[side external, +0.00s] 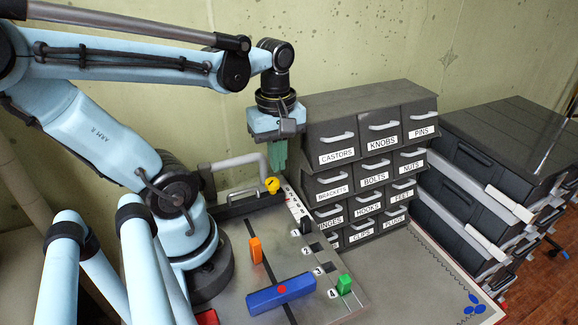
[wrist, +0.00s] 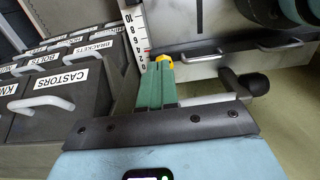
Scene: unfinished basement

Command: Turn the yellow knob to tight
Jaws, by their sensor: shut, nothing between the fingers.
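The yellow knob (side external: 272,185) sits at the back of the metal work board, beside a grey bent pipe handle (side external: 240,162). My gripper (side external: 279,160), with green fingers pointing down, is above the knob in the side view, apart from it. The fingers are shut with nothing between them. In the wrist view the knob (wrist: 164,60) shows just past the green fingertips (wrist: 158,70), which partly hide it. A white scale strip (wrist: 133,45) with numbers runs beside it. No "tight" mark is readable.
A grey cabinet of labelled drawers (side external: 368,112) stands close to the right of my gripper. On the board (side external: 222,275) are an orange block (side external: 255,249), a blue bar with a red dot (side external: 265,298), a green block (side external: 344,284) and numbered slots. Stacked dark cases (side external: 480,150) stand farther right.

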